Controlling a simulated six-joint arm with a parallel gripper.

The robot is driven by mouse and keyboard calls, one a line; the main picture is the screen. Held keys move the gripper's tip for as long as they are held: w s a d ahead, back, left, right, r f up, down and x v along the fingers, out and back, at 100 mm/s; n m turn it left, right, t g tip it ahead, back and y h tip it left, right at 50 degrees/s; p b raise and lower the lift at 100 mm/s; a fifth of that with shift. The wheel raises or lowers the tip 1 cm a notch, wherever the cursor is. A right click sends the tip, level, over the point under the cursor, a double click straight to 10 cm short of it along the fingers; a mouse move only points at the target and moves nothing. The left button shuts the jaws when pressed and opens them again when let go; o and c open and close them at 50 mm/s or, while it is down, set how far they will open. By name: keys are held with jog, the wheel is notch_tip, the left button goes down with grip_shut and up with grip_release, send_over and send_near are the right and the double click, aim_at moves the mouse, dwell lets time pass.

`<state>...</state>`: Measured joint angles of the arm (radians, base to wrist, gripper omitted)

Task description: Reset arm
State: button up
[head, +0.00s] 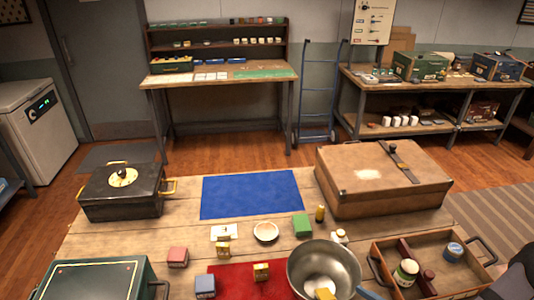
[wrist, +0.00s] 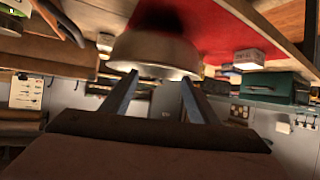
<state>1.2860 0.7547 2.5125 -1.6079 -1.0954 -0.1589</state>
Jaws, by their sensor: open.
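My gripper (wrist: 159,78) shows in the wrist view with its two fingers apart and nothing seen held between them. A metal pan (wrist: 155,52) shows beyond the fingertips; I cannot tell whether they touch it. In the head view the pan (head: 338,262) stands at the front of the wooden table, with a pale round thing inside and a yellow block (head: 325,294) at its near side.
A brown suitcase (head: 372,195), a wooden tray (head: 378,252) with jars, a black box (head: 122,204) and a green case (head: 85,285) stand around the table. Small blocks and a bowl (head: 265,232) lie between. The blue mat (head: 250,193) is mostly clear.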

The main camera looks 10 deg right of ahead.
jog(key=w+d+r+m+g+h, duration=0.1)
jog(key=w+d+m+g+h, duration=0.1)
jog(key=d+g+h, duration=0.55)
jog(key=s+a+r+m+g, duration=0.1)
jog(key=a+r, duration=0.2)
jog(key=a, duration=0.6)
jog(key=shift+s+a+r+m+g, duration=0.2)
jog(key=shift+s+a+m+g, duration=0.1)
jog(key=shift+m+g, duration=0.1)
jog(key=shift+o, duration=0.5)
jog(key=s+a+r+g+y, duration=0.2)
jog(key=s+a, duration=0.3)
jog(key=a, duration=0.6)
jog(key=shift+s+m+y+b, duration=0.3)
jog(key=shift+m+y+b, duration=0.05)
jog(key=shift+m, duration=0.05)
jog(key=shift+w, duration=0.1)
